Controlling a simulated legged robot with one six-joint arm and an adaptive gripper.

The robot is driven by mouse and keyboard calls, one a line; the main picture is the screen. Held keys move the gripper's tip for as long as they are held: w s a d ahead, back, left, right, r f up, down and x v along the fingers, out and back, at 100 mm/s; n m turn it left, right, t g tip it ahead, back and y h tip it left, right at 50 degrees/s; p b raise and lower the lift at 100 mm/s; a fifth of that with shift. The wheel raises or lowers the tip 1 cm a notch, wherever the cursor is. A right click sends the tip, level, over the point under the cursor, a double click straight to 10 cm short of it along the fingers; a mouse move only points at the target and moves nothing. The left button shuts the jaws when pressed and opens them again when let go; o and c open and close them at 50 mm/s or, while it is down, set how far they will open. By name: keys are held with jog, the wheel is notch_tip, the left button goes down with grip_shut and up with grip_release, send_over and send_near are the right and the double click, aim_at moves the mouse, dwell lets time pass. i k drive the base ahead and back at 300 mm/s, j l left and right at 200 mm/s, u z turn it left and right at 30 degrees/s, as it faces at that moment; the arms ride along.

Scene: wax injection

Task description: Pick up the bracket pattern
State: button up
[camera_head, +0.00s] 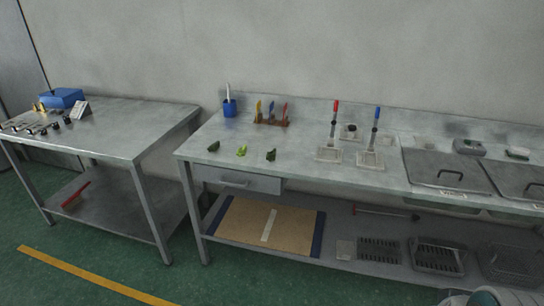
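Three small green pieces lie in a loose row on the steel workbench (310,160), left of its middle. The left piece (213,146) is dark green, the middle piece (242,151) is bright yellow-green, and the right piece (271,155) is dark green. They are too small to tell which, if any, is the bracket pattern. A rounded grey and teal part at the bottom right edge looks like part of my own arm. My gripper is not in view.
A blue cup (229,108) and a rack of coloured-handled tools (271,121) stand behind the pieces. Two upright levers, red-handled (335,120) and blue-handled (376,125), stand to the right. Lidded tanks (445,170) are at the far right. A second table (130,135) stands left, across a gap.

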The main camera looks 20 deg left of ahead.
aim_at(241, 151)
jog(key=i+j, duration=0.4)
jog(key=j, duration=0.15)
jog(key=i+j, duration=0.4)
jog(key=j, duration=0.2)
jog(key=i+j, duration=0.4)
jog(key=j, duration=0.15)
jog(key=i+j, duration=0.4)
jog(key=j, duration=0.2)
jog(key=i+j, duration=0.4)
jog(key=j, duration=0.15)
